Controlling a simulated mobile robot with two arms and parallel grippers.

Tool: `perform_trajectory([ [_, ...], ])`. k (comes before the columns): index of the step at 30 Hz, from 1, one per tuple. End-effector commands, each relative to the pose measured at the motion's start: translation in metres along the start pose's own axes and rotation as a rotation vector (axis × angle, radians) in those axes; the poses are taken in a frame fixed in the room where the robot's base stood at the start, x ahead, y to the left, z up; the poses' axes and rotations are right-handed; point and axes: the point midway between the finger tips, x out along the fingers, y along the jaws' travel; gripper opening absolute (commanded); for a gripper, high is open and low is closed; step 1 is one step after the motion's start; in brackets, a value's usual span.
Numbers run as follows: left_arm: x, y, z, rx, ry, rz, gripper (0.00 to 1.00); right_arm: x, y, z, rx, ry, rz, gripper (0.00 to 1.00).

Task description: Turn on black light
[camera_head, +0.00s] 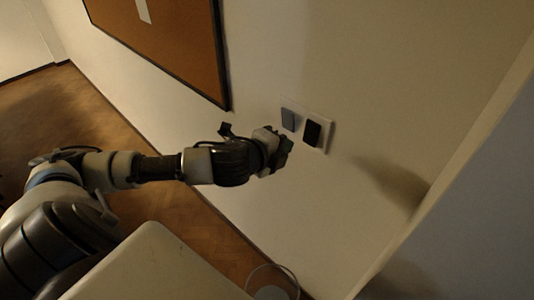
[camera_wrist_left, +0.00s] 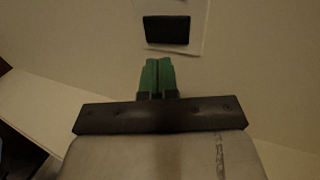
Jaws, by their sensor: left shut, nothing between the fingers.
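The black light switch (camera_head: 312,133) is the right one of two rockers on a white wall plate (camera_head: 328,128). A grey-blue rocker (camera_head: 288,119) is to its left. The black switch also shows in the left wrist view (camera_wrist_left: 167,30), at the top, beyond the fingertips. My left gripper (camera_head: 285,147) is shut and empty, just left of and below the black switch in the head view. In the wrist view its green fingers (camera_wrist_left: 157,76) are together, pointing at the plate, with a gap in the picture below the switch. I cannot tell whether they touch the wall.
A brown framed board (camera_head: 180,40) hangs on the wall up and left of the plate. A pale edge and a grey surface (camera_head: 470,200) stand at the right. A round rimmed object (camera_head: 272,282) is at the bottom. The wall around the plate is clear.

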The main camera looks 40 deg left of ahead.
Motion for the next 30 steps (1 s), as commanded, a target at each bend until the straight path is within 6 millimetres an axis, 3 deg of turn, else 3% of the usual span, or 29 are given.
perform_trajectory([
  [6,-0.036,0.002,0.0,0.005,0.0,0.003,0.0,0.018,0.005,-0.032,0.0,0.05,0.006,0.78],
  [12,-0.052,-0.001,0.0,0.001,0.0,0.001,0.0,0.022,0.004,-0.028,0.001,0.043,0.005,0.78],
  [18,-0.055,-0.002,-0.001,0.0,0.001,0.001,0.0,0.021,0.0,-0.007,0.001,0.012,0.0,0.78],
  [25,-0.054,-0.002,-0.001,0.0,0.001,0.0,0.0,0.024,0.001,-0.013,0.001,0.02,0.002,0.78],
  [30,-0.049,0.006,-0.003,0.003,0.005,0.005,0.0,0.047,0.001,-0.014,0.001,0.026,0.002,0.78],
])
